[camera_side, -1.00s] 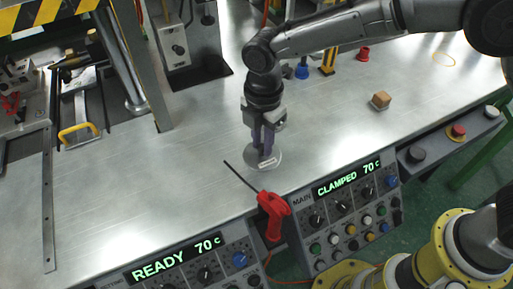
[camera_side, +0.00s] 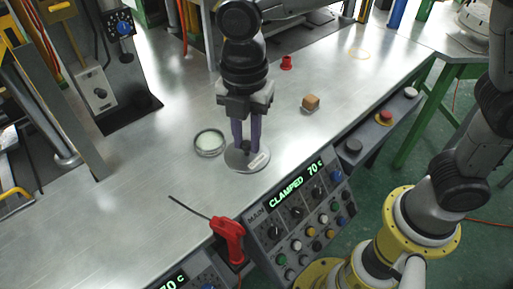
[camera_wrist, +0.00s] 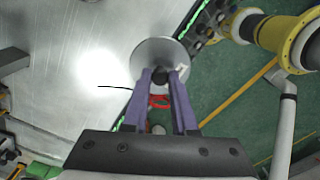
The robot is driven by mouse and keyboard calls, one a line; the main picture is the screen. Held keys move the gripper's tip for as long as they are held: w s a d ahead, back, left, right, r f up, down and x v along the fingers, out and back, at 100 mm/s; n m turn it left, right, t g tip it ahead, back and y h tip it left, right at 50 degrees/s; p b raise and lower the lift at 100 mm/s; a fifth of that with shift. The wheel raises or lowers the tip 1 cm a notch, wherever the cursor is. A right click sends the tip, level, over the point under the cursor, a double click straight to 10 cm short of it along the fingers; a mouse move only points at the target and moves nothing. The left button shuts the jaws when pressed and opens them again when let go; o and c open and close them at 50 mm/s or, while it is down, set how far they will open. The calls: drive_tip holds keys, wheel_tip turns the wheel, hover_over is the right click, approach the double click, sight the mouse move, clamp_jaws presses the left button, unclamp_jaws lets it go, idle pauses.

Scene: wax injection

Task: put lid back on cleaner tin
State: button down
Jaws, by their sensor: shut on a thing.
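The lid (camera_side: 237,162) is a flat grey disc with a pale label and a dark knob. My gripper (camera_side: 246,148) points down with its purple fingers shut on that knob. In the wrist view the lid (camera_wrist: 150,55) shows beyond the fingertips of my gripper (camera_wrist: 162,76). The open cleaner tin (camera_side: 209,142) is a low round metal tin with pale greenish contents. It stands on the table just left of the lid and a little farther back. The gap between lid and table is hard to judge.
A red-handled tool (camera_side: 229,238) with a thin dark rod lies at the table's front edge by the control panel (camera_side: 300,215). A wooden block (camera_side: 311,102) and a red cup-like piece (camera_side: 287,62) stand at the back right. The table left of the tin is clear.

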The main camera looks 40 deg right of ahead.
drive_tip(key=w, duration=1.2)
drive_tip(key=shift+m, duration=0.5)
drive_tip(key=shift+w+d+f, duration=0.5)
drive_tip(key=shift+w+f, duration=0.7)
drive_tip(key=shift+f, duration=0.75)
drive_tip(key=shift+w+d+f, duration=0.5)
drive_tip(key=shift+w+f, duration=0.7)
drive_tip(key=shift+f, duration=0.8)
drive_tip(key=shift+w+d+f, duration=0.5)
drive_tip(key=shift+w+f, duration=0.7)
drive_tip(key=shift+f, duration=0.75)
drive_tip(key=shift+f, duration=0.2)
drive_tip(key=shift+c, duration=0.7)
unclamp_jaws()
wheel_tip(320, 180, up, 7)
